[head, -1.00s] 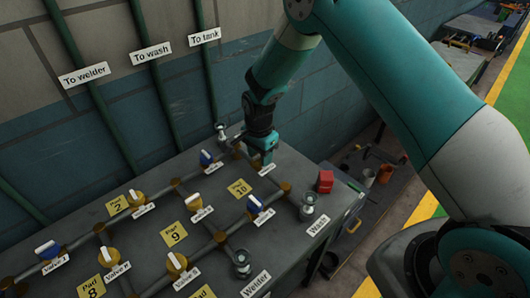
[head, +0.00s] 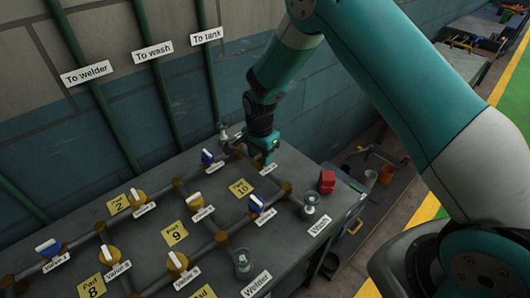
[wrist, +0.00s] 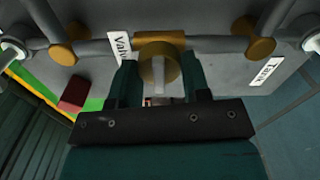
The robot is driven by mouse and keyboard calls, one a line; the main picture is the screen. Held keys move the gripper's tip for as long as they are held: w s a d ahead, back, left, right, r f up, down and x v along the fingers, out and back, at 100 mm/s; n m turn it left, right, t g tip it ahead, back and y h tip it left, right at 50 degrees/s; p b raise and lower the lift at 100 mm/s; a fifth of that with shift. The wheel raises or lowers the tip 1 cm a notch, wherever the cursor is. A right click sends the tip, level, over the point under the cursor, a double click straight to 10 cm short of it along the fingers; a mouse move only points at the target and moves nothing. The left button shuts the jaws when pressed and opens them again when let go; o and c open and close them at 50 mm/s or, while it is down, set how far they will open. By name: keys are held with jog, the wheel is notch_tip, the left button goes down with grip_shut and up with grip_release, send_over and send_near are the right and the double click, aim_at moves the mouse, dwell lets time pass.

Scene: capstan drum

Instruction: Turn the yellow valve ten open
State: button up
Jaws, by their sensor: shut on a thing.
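A yellow valve (wrist: 158,62) with a white lever handle (wrist: 158,75) shows between my gripper's fingers in the wrist view. Its label beside it reads only "Valv"; the number is hidden there. My gripper (wrist: 163,84) is shut on this yellow valve, one finger on each side. In the head view my gripper (head: 264,160) reaches down to the pipework at the far right of the bench, behind the Pad 10 plate (head: 241,188). The valve it holds is hidden there by the gripper.
Several yellow valves line the pipes to the left. A red block (head: 327,181) sits near the bench's right edge. The wall is close behind.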

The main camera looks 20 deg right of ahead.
aim_at(259, 154)
jog(key=shift+w+a+r, duration=0.1)
jog(key=shift+w+a, duration=0.1)
jog(key=shift+a, duration=0.1)
jog(key=o, duration=0.9)
jog(key=shift+c, duration=0.2)
jog(key=shift+o, duration=0.3)
jog(key=shift+d, duration=0.1)
notch_tip(259, 154, up, 17)
jog(key=b, duration=0.3)
jog(key=shift+r, duration=0.15)
jog(key=shift+s, duration=0.15)
